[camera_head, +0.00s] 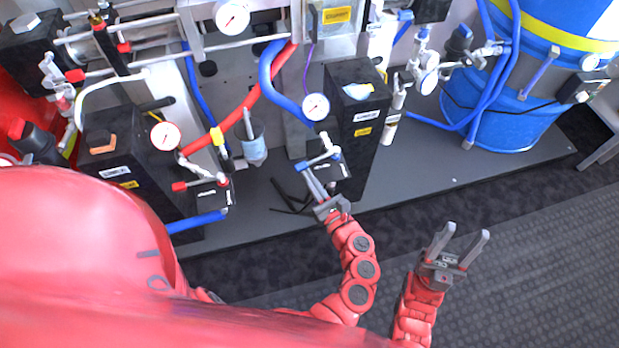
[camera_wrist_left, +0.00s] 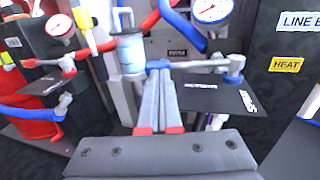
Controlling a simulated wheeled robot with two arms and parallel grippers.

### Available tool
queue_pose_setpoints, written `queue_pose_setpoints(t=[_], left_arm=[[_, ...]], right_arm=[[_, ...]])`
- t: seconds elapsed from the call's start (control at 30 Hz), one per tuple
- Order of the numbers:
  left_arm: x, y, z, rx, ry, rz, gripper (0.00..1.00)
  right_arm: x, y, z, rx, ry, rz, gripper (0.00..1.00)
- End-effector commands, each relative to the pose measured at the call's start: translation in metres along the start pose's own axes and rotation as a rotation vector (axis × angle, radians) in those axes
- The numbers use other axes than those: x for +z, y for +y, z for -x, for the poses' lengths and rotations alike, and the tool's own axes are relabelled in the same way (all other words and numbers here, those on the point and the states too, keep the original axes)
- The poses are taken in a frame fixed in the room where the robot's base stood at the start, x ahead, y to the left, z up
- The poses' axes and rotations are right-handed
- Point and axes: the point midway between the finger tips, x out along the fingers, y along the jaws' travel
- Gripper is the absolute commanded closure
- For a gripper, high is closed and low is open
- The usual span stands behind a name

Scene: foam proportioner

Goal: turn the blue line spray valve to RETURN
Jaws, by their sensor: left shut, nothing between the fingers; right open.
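The blue line spray valve (camera_head: 326,152) is a small silver fitting with blue ends, above a black label plate (camera_head: 332,170) at the front of a black block. In the left wrist view the valve (camera_wrist_left: 200,66) lies across the picture, and its plate (camera_wrist_left: 218,94) has white lettering, "SPRAY" at the right end. My left gripper (camera_head: 309,172) is shut and empty. Its fingertips (camera_wrist_left: 158,78) are at the valve's left blue end; I cannot tell whether they touch. My right gripper (camera_head: 464,234) is open and empty, over the floor at right.
The red line valve (camera_head: 196,184) with its own plate is at left. A pressure gauge (camera_head: 315,106) is above the blue valve. A clear cup (camera_head: 253,145) hangs left of it. Hoses crowd the back. A blue drum (camera_head: 520,110) stands at right. The front floor is clear.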

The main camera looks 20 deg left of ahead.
Motion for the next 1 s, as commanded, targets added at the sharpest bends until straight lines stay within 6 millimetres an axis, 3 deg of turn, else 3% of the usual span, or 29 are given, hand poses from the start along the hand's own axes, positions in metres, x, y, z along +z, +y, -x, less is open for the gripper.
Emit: queue_pose_setpoints(t=[0.27, 0.5, 0.7, 1.0], left_arm=[[-0.015, -0.009, 0.001, -0.085, 0.025, 0.025, 1.00], [-0.011, 0.005, -0.015, -0.139, 0.008, 0.008, 1.00], [-0.003, 0.011, -0.029, -0.224, 0.002, -0.004, 1.00], [0.001, 0.010, -0.033, -0.272, -0.006, -0.003, 1.00]], right_arm=[[0.009, -0.003, 0.054, 0.000, 0.000, 0.000, 0.50], [0.016, -0.005, 0.095, 0.000, 0.000, 0.000, 0.50], [0.017, -0.005, 0.100, 0.000, 0.000, 0.000, 0.50], [0.017, -0.005, 0.101, 0.000, 0.000, 0.000, 0.50]])
